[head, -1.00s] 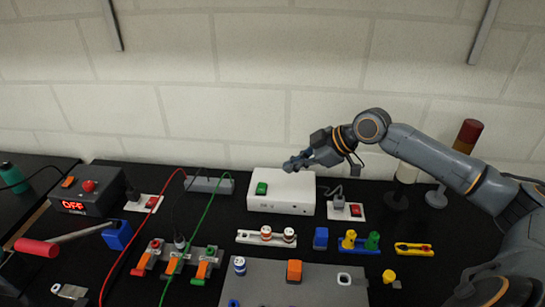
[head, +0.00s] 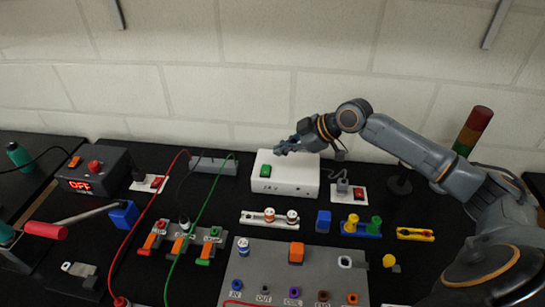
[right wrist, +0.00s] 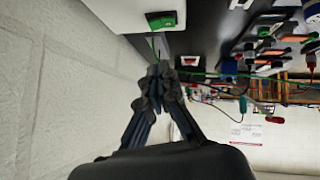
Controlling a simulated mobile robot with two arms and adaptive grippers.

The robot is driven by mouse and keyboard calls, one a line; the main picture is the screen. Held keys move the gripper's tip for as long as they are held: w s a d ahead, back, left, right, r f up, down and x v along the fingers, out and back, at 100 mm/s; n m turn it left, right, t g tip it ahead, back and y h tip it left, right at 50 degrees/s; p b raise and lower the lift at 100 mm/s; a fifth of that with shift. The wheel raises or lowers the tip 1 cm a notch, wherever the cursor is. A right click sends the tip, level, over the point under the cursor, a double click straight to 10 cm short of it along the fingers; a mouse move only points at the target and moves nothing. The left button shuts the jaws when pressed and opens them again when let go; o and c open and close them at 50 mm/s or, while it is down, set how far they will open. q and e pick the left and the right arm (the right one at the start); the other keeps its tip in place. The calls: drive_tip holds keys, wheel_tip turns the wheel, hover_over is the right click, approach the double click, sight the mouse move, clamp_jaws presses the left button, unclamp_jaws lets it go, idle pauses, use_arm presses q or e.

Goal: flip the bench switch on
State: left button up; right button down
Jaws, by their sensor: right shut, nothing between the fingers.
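Several rockers show in the head view, and I cannot tell which one is the bench switch. A green rocker (head: 265,170) is on top of a white box (head: 292,187) at the back. A red rocker (head: 359,193) is on a white plate right of the box, and another red rocker (head: 157,182) is on a plate at left. My right gripper (head: 280,150) is shut and empty, above the back of the white box. In the right wrist view its closed fingertips (right wrist: 158,76) are apart from the green rocker (right wrist: 160,21). My left gripper is not in view.
A dark box (head: 100,172) with a red button and an OFF display stands at left. A grey panel (head: 265,268), clamps and coloured parts lie in front. A stack light (head: 473,130) stands behind my right arm, near the pale wall.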

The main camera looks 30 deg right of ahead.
sight(267, 165)
drive_tip(key=p+x, duration=0.1)
drive_tip(key=x, duration=0.2)
drive_tip(key=shift+w+a+f, duration=0.1)
drive_tip(key=shift+w+a, duration=0.15)
drive_tip(key=shift+w, duration=0.1)
drive_tip(key=f, duration=0.1)
drive_tip(key=w+f+p, duration=0.1)
drive_tip(key=f, duration=0.1)
drive_tip(key=shift+d+f, duration=0.2)
drive_tip(key=shift+f, duration=0.1)
drive_tip(key=shift+d+f, duration=0.1)
drive_tip(key=shift+f, duration=0.45)
drive_tip(key=shift+w+d+f+b, duration=0.2)
drive_tip(key=shift+f+b, duration=0.3)
drive_tip(key=shift+b, duration=0.25)
drive_tip(key=shift+r, duration=0.25)
drive_tip(key=shift+s+a+p, duration=0.1)
drive_tip(key=shift+p, duration=0.2)
